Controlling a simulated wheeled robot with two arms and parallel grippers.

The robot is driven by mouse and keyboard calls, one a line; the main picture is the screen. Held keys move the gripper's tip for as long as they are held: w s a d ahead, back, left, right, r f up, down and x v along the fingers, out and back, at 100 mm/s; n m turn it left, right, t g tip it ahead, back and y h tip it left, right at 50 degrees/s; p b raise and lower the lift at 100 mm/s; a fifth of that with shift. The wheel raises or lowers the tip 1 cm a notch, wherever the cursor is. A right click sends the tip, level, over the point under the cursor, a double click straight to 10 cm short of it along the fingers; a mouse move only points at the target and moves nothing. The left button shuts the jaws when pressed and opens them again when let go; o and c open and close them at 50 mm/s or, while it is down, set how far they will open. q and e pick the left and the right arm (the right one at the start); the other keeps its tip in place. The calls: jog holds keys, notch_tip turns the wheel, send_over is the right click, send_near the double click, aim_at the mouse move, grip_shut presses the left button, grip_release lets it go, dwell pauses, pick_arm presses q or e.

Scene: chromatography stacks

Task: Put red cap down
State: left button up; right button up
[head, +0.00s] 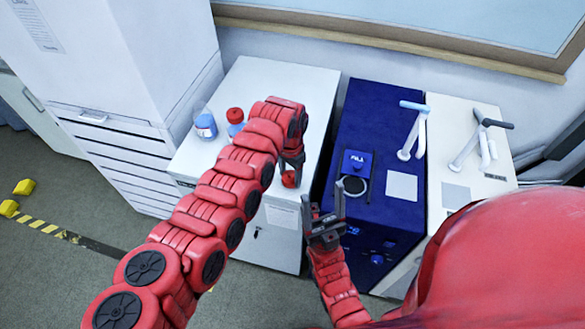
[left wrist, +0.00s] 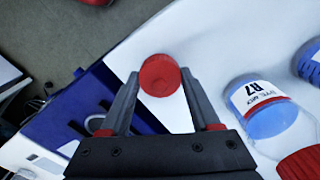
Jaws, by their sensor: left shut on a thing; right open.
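A red cap (head: 290,179) is held between the fingertips of my left gripper (head: 291,164), over the front right part of the white cabinet top (head: 290,90). It also shows between the fingertips in the left wrist view (left wrist: 160,75). I cannot tell its height over the surface. Behind my left arm stand a bottle without a cap (head: 205,124) and a bottle with a red cap (head: 235,118), both with blue contents. The capped bottle, labelled R7, is at the right of the left wrist view (left wrist: 265,105). My right gripper (head: 322,200) is open and empty in front of the cabinets.
A dark blue unit (head: 350,120) with a small box and a ring on top stands right of the white cabinet, across a narrow gap. A white unit (head: 455,110) stands further right. The white top around the cap looks mostly free.

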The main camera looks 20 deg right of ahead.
pick_arm(q)
jog(key=shift+s+f, duration=0.15)
jog(key=shift+f, duration=0.25)
jog(key=shift+w+d+f, duration=0.1)
jog(key=shift+w+d, duration=0.05)
jog(key=shift+w, duration=0.1)
jog(key=o, duration=1.3)
